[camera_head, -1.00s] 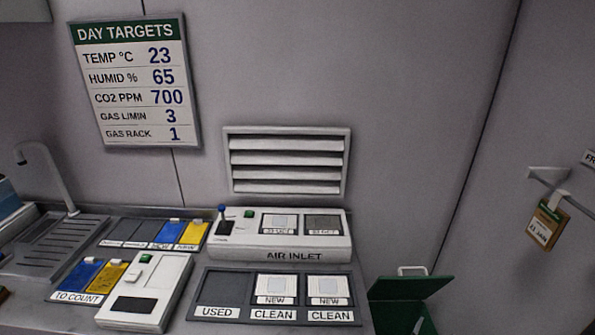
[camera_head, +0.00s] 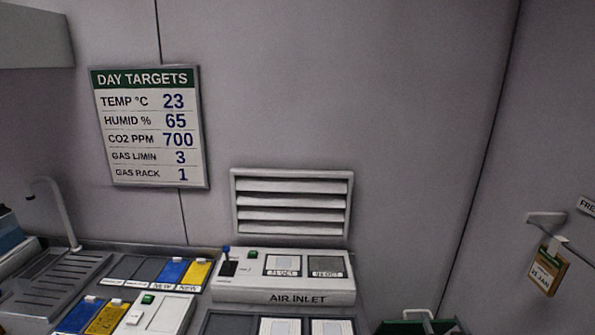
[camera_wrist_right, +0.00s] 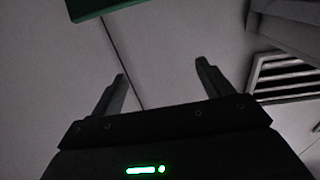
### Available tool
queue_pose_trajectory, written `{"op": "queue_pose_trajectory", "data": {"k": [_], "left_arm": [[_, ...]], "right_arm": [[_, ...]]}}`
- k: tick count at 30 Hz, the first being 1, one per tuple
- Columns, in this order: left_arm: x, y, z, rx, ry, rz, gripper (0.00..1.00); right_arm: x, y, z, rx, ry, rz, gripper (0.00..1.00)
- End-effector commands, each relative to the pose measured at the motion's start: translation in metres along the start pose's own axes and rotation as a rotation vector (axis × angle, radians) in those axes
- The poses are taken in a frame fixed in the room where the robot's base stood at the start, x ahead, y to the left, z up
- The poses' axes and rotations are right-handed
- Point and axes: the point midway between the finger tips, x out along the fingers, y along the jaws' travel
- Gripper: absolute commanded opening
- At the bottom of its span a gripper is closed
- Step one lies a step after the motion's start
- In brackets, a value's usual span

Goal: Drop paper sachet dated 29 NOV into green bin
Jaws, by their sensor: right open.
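The green bin (camera_head: 398,328) shows only by its top edge and pale handle at the bottom right of the head view. A brown and green sachet-like packet (camera_head: 546,272) hangs from a wall hook at the right; its small date seems to read 25 JAN. I cannot make out a sachet dated 29 NOV in any view. My right gripper (camera_wrist_right: 160,80) shows in the right wrist view with its two fingers wide apart and nothing between them. It does not show in the head view. My left gripper is in neither view.
The AIR INLET unit (camera_head: 283,289) stands on the counter below a wall vent (camera_head: 291,203). Blue and yellow cards (camera_head: 172,270) lie left of it, near a sink (camera_head: 55,280). A green edge (camera_wrist_right: 100,8) tops the wrist view; I cannot tell what it belongs to.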

Motion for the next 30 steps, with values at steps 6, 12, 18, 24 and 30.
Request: {"op": "queue_pose_trajectory", "data": {"k": [6,12,18,24,30], "left_arm": [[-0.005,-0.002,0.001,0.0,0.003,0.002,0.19],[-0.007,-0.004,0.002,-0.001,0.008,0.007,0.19],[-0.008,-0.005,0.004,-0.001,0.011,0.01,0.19],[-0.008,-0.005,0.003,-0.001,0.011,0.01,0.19],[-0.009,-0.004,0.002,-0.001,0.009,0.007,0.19]], "right_arm": [[-0.007,-0.036,-0.038,-0.005,0.003,-0.068,0.79],[-0.016,-0.065,-0.063,-0.012,0.006,-0.111,0.79],[-0.023,-0.082,-0.078,-0.014,0.009,-0.134,0.79],[-0.024,-0.087,-0.081,-0.012,0.008,-0.142,0.79],[-0.021,-0.084,-0.079,-0.009,0.007,-0.141,0.79]]}}
